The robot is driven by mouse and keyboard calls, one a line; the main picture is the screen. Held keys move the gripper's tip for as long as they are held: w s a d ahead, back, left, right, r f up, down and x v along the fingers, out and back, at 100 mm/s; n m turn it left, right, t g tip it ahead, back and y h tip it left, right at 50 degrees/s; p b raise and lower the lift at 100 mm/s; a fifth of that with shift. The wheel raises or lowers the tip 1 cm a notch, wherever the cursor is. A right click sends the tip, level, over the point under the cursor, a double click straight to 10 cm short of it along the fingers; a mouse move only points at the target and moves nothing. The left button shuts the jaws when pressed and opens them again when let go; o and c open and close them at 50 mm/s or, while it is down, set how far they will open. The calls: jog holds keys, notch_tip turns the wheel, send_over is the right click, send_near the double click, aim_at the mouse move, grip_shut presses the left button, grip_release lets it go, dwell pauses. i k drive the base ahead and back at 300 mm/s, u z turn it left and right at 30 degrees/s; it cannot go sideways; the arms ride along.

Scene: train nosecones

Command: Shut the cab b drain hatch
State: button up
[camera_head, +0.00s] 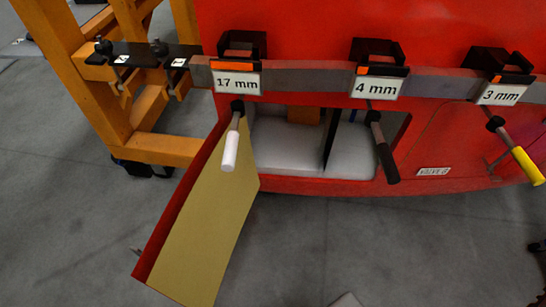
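A hatch door (205,215) stands swung open, out from the red train nosecone (300,30). Its inner face is tan and its edge is red. It meets the body at the left side of a rectangular opening. Inside the opening are pale grey rounded shapes (288,148) and a dark upright divider. No label shows on this door, so I cannot confirm its name. My gripper is not visible.
A grey rail (330,78) crosses above the opening. Tools with white (230,150), black (386,160) and yellow (527,165) handles hang there, partly before the hatch area. A shut panel (450,140) is at right, an orange frame (90,90) at left. Grey floor is open below.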

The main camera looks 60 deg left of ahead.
aim_at(187, 255)
jog(key=z, duration=0.95)
jog(key=k, duration=2.4)
jog(key=u, duration=1.65)
jog(key=i, duration=0.5)
jog(key=z, duration=0.1)
jog(key=k, duration=0.6)
jog(key=u, duration=0.85)
